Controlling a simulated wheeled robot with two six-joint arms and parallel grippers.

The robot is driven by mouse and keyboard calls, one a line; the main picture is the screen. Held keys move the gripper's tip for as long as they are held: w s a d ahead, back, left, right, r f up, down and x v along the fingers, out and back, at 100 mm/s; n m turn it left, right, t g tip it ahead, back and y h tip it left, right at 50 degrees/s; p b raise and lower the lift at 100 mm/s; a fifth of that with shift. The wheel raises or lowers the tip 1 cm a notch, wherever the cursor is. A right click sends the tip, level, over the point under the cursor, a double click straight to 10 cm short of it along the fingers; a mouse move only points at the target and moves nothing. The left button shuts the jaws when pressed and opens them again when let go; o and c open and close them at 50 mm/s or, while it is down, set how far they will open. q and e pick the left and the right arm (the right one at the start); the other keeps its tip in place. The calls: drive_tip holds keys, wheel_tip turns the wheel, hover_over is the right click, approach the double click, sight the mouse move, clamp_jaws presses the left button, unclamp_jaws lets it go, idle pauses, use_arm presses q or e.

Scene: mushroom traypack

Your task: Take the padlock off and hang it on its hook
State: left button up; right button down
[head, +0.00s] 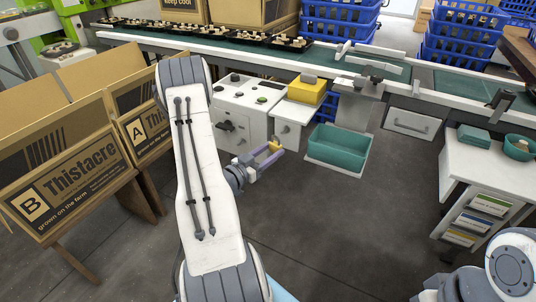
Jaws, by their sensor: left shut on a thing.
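My left gripper (266,158) is in front of the white control cabinet (257,128), low and to its right side. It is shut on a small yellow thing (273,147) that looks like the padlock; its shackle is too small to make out. A dark switch handle (226,126) is on the cabinet's front, to the left of the gripper. A small dark fitting (285,129) shows on the white panel just above the gripper; I cannot tell if it is the hook. My right gripper is out of view.
A teal bin (337,147) stands right of the gripper, and a yellow box (307,91) sits above. Cardboard boxes (67,178) stand at the left. A conveyor (240,50) runs behind. A white drawer unit (480,185) is at the right. The middle floor is clear.

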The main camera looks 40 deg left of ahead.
sight(287, 136)
use_arm(q)
drive_tip(key=shift+w+a+f, duration=0.1)
drive_tip(key=shift+w+a, duration=0.1)
drive_tip(key=shift+w, duration=0.65)
drive_tip(key=shift+w+a+f, duration=0.1)
drive_tip(key=shift+w+a, duration=0.05)
drive_tip(key=shift+w, duration=0.65)
drive_tip(key=shift+w+a, duration=0.2)
drive_tip(key=shift+w, duration=0.65)
drive_tip(key=shift+w+a+f+b, duration=0.2)
drive_tip(key=shift+w+f+b, duration=0.2)
drive_tip(key=shift+w, duration=0.25)
drive_tip(key=o, duration=1.1)
drive_tip(key=shift+a, duration=0.1)
drive_tip(key=s+p, duration=0.1)
drive_tip(key=s, duration=0.9)
drive_tip(key=shift+s, duration=0.2)
